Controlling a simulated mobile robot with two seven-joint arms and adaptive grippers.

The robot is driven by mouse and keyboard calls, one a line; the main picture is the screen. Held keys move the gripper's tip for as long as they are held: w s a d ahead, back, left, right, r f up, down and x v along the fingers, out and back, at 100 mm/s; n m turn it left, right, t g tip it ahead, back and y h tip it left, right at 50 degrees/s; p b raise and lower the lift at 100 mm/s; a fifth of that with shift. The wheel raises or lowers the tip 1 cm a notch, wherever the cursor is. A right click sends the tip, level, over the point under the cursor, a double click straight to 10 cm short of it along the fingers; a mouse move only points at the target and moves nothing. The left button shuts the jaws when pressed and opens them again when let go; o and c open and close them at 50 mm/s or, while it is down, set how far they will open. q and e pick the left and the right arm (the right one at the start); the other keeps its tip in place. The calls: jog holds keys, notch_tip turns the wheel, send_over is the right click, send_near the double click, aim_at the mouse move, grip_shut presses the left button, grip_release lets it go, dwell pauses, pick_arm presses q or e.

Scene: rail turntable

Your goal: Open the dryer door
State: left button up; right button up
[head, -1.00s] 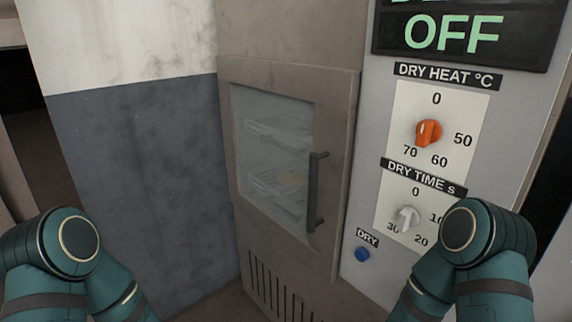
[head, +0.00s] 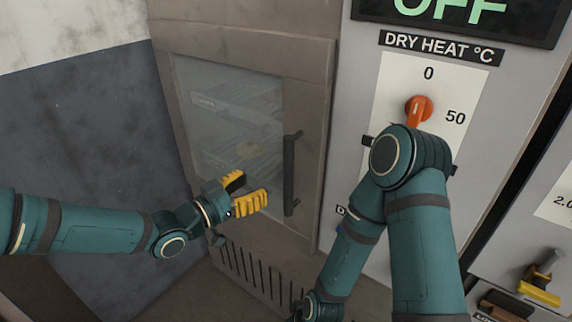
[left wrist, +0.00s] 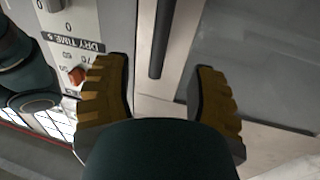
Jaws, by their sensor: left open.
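The dryer door (head: 307,120) is shut, a brown-grey panel with a glass window (head: 225,110) through which wire racks show. Its dark upright bar handle (head: 290,172) is on the door's right side. My left gripper (head: 256,190) is open and empty, with yellow fingers, just left of the handle in the head view and apart from it. In the left wrist view the handle (left wrist: 160,40) shows beyond the gap between the open fingers (left wrist: 160,90). My right arm stands in front of the control panel; its gripper is not clearly visible.
The control panel (head: 350,110) right of the door has an orange heat knob (head: 419,108) and an OFF display (head: 455,12). A vent grille (head: 255,275) is below the door. A grey-and-white wall (head: 80,130) stands at left. Yellow-handled hardware (head: 540,290) is at lower right.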

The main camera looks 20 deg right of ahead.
aim_at(288, 166)
pick_arm(q)
jog(key=b+x, duration=0.1)
jog(key=x, duration=1)
jog(key=shift+w+d, duration=0.1)
grip_shut()
